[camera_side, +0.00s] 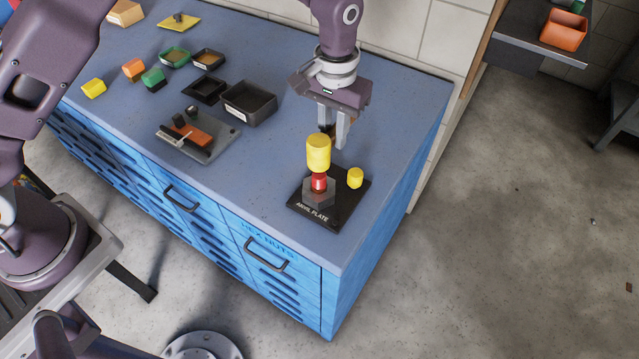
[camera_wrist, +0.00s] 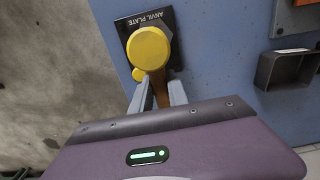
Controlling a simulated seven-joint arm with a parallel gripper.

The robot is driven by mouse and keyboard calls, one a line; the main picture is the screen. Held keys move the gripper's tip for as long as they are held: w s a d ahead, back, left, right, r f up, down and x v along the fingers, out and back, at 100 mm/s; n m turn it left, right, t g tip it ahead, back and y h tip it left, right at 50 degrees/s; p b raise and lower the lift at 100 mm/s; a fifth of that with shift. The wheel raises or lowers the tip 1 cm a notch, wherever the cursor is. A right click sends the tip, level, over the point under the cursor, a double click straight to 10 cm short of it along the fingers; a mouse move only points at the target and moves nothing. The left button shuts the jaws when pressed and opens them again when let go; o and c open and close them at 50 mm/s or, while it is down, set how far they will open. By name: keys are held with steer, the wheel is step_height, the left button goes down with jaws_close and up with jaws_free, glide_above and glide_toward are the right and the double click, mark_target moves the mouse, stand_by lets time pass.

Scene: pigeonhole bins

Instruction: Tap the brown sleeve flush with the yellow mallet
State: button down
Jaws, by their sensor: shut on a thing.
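My gripper (camera_side: 335,134) is shut on the brown handle of the yellow mallet (camera_side: 318,153). The handle (camera_wrist: 159,92) shows between my fingers in the wrist view. The mallet's yellow head is directly over a red sleeve (camera_side: 319,182); I cannot tell whether they touch. The sleeve looks red, not brown, and stands upright in a grey hexagonal block (camera_side: 318,195) on the black anvil plate (camera_side: 337,212).
A small yellow cylinder (camera_side: 355,178) stands on the anvil plate, right of the block. A grey plate with an orange-brown piece (camera_side: 222,139) lies to the left. Black trays (camera_side: 250,118) and several coloured blocks are farther back. The blue bench top (camera_side: 400,120) is clear to the right.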

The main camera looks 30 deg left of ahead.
steer(key=shift+r, duration=0.7)
steer(key=shift+f, duration=0.3)
step_height(320, 180, down, 5)
steer(key=shift+r, duration=2.3)
